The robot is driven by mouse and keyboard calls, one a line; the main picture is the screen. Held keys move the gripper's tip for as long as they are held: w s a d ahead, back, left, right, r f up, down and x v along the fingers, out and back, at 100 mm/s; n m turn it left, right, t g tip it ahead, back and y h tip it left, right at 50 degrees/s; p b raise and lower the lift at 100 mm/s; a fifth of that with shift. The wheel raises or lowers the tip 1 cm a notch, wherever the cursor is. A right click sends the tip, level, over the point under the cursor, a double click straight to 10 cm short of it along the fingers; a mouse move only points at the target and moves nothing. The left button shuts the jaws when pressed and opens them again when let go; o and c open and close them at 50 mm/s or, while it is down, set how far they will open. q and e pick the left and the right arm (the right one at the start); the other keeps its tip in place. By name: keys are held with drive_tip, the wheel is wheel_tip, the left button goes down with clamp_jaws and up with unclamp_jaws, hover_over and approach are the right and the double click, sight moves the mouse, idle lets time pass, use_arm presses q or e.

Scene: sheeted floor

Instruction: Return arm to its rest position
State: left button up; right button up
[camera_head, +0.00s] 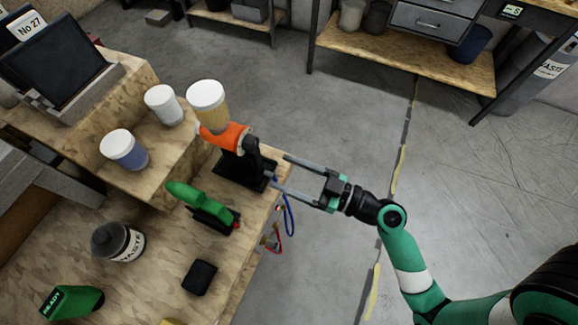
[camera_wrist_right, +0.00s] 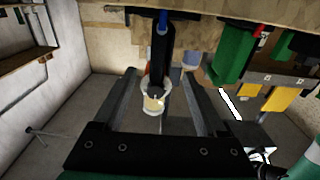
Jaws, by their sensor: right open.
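My right gripper (camera_head: 280,173) reaches in from the right at the bench's right edge. Its two long fingers are apart with nothing held between them. The fingertips point toward a black stand (camera_head: 240,169) with an orange clamp (camera_head: 226,136); I cannot tell whether they touch it. A white-lidded amber jar (camera_head: 209,103) sits at the clamp. In the right wrist view the open fingers (camera_wrist_right: 158,74) frame a dark post and a pale-rimmed amber container (camera_wrist_right: 154,99), apparently beyond them. My left gripper is not in view.
A green tool (camera_head: 202,204), a dark waste jar (camera_head: 118,242), a black block (camera_head: 199,277) and a green "READY" box (camera_head: 72,302) stand on the wooden bench (camera_head: 160,285). Two white-lidded jars (camera_head: 163,104) (camera_head: 123,149) stand behind. Cables (camera_head: 288,216) hang at its edge. Floor to the right is clear.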

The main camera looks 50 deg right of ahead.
drive_tip(key=shift+s, duration=0.3)
idle(0.4)
